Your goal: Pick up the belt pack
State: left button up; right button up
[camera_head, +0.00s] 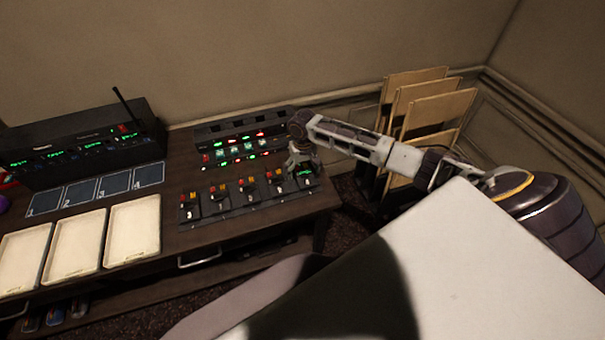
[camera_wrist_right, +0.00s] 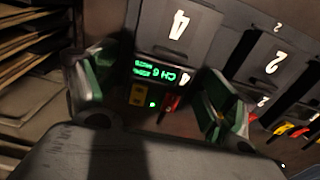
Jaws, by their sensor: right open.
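Several dark belt packs stand in a row in a black rack (camera_head: 240,214) on the desk. The belt pack at the rack's right end (camera_head: 305,179) is partly hidden under my right gripper (camera_head: 300,160). In the right wrist view a belt pack (camera_wrist_right: 155,72) shows a green "CH 6" display, with a yellow and a red part below it and a white "4" on the dark face behind. My right gripper (camera_wrist_right: 158,98) is open, with one green-padded finger on each side of this belt pack. I cannot tell whether the fingers touch it. My left gripper is out of view.
A panel with lit buttons (camera_head: 236,150) stands behind the rack. A black radio unit with an antenna (camera_head: 85,145) and cream trays (camera_head: 133,230) are to the left. Wooden boards (camera_head: 435,110) lean right of the desk. Neighbouring packs sit close in the rack.

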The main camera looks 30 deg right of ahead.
aim_at(303, 172)
jog(key=shift+c, duration=0.3)
jog(key=c, duration=1.1)
jog(key=shift+r, duration=0.1)
notch_tip(303, 172, up, 10)
jog(key=shift+s, duration=0.1)
dwell(0.6)
